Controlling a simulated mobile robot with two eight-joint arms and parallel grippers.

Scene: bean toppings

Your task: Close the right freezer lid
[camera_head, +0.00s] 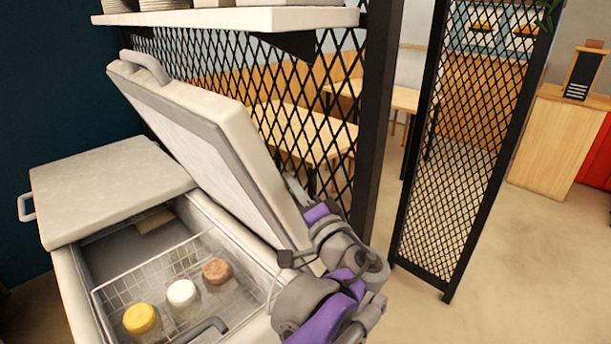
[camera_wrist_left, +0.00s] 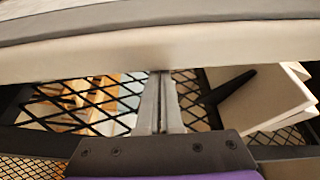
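The right freezer lid (camera_head: 205,140) stands open, tilted up and leaning back, with a handle (camera_head: 146,66) at its top edge. The left freezer lid (camera_head: 110,190) lies flat, shut over its side of the freezer. My left gripper (camera_head: 295,187) is just behind the right edge of the raised lid, partly hidden by it. In the left wrist view its two fingers (camera_wrist_left: 160,78) are together, with nothing seen between them. Their tips are close to the pale lid edge (camera_wrist_left: 160,55); I cannot tell if they touch. My right gripper is not in view.
In the open freezer, a wire basket (camera_head: 190,256) holds tubs with yellow (camera_head: 140,319), white (camera_head: 183,293) and brown (camera_head: 216,271) tops. A black mesh partition (camera_head: 315,130) stands behind the lid, under a white shelf (camera_head: 235,19). Open floor (camera_head: 510,260) lies to the right.

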